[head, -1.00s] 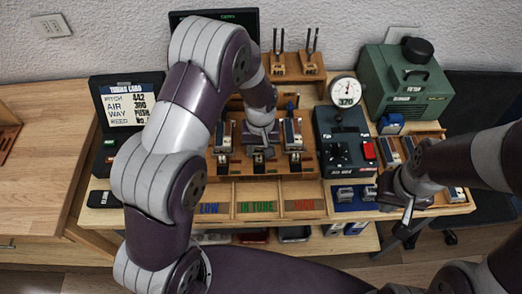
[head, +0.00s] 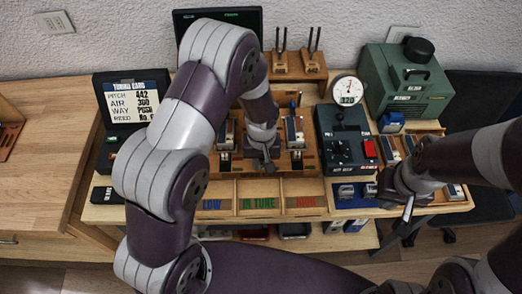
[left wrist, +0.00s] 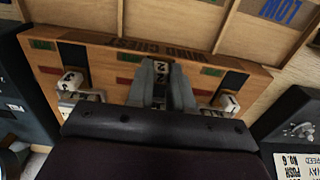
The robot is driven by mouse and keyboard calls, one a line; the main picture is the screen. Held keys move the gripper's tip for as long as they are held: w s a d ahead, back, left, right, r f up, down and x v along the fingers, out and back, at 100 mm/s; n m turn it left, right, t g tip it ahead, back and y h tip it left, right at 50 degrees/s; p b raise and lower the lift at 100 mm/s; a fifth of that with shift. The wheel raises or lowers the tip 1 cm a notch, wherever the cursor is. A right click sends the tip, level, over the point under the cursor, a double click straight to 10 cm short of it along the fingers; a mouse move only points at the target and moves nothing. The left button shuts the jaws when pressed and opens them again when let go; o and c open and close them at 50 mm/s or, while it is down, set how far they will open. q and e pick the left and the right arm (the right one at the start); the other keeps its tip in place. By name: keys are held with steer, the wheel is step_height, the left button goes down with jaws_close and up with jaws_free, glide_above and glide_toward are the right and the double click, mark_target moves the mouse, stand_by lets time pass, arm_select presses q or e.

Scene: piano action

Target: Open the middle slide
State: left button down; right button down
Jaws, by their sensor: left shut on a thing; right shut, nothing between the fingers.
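The wind chest (left wrist: 140,46) is a wooden box, and in the head view (head: 297,168) my left arm partly covers it. In the left wrist view its near face has three slide ends. The middle slide, marked 2 (left wrist: 162,68), lies between the fingers of my left gripper (left wrist: 162,92), which is shut on it. The slide marked 3 (left wrist: 72,80) is on the left and the slide marked 1 (left wrist: 229,101) on the right. My left gripper also shows in the head view (head: 264,163). My right gripper (head: 406,210) is shut and empty by the bench's front right.
A tray labelled LOW, IN TUNE and HIGH (head: 258,205) lies just in front of the chest. A black control box (head: 345,150) with a gauge (head: 347,91) stands right of it. A tuning card (head: 135,102) stands at left, and a green blower (head: 405,85) at back right.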

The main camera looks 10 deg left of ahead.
arm_select(q)
steer(key=shift+s, duration=0.25)
steer(key=c, duration=1.1)
jaws_free()
steer(key=shift+d, duration=0.1)
steer(key=shift+o, duration=0.5)
steer(key=shift+s, duration=0.15)
step_height(320, 180, up, 13)
steer(key=b, duration=0.1)
steer(key=shift+f, duration=0.1)
steer(key=s+a+m+t, duration=0.1)
steer(key=s+a+m, duration=0.2)
steer(key=s+a, duration=0.3)
steer(key=s, duration=0.4)
steer(key=shift+s+a+r, duration=0.15)
steer(key=shift+a+r, duration=0.15)
steer(key=shift+r, duration=0.05)
